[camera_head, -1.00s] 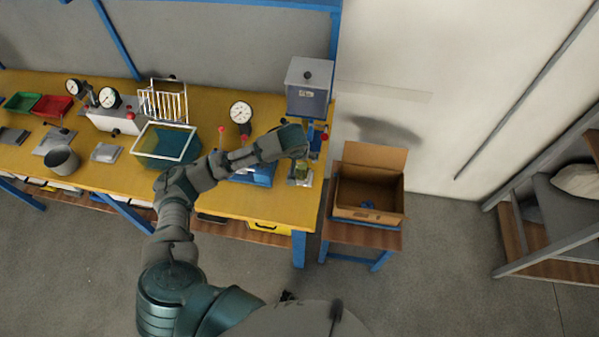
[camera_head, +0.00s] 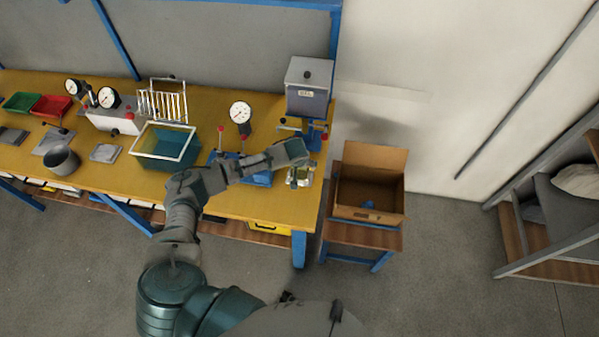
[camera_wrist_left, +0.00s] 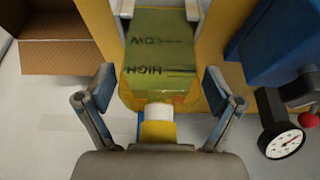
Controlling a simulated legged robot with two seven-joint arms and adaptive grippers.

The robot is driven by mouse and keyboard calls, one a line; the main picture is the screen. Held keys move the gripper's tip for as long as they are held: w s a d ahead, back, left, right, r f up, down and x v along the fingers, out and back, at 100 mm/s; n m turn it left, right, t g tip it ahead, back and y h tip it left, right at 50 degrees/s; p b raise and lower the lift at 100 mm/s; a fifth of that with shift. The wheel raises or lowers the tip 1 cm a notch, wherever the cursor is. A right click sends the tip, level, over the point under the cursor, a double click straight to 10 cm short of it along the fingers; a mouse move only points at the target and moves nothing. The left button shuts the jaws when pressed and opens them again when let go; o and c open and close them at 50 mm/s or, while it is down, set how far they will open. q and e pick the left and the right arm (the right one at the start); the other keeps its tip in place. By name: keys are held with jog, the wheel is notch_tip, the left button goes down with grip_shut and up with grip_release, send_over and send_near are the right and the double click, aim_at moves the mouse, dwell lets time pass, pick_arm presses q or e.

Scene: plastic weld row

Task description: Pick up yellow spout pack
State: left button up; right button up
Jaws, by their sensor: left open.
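The spout pack (camera_wrist_left: 160,45), with a yellow-green body marked "LOW" and "HIGH", shows in the left wrist view. Its white neck (camera_wrist_left: 158,112) points toward my palm. My left gripper (camera_wrist_left: 159,85) is open, with one finger on each side of the pack's neck end and a visible gap on both sides. In the head view my left gripper (camera_head: 300,176) is at the right end of the yellow workbench (camera_head: 225,203), where the pack is too small and covered to make out clearly. My right gripper is not in view.
A blue press (camera_head: 312,136) and a grey box-shaped unit (camera_head: 307,88) stand close behind the gripper. A gauge (camera_wrist_left: 281,140) is at the right of the wrist view. An open cardboard box (camera_head: 368,212) stands right of the bench. A blue-green tub (camera_head: 165,163) is to the left.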

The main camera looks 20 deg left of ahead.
pick_arm(q)
jog(key=c, duration=1.3)
jog(key=shift+c, duration=0.4)
jog(key=shift+r, duration=0.15)
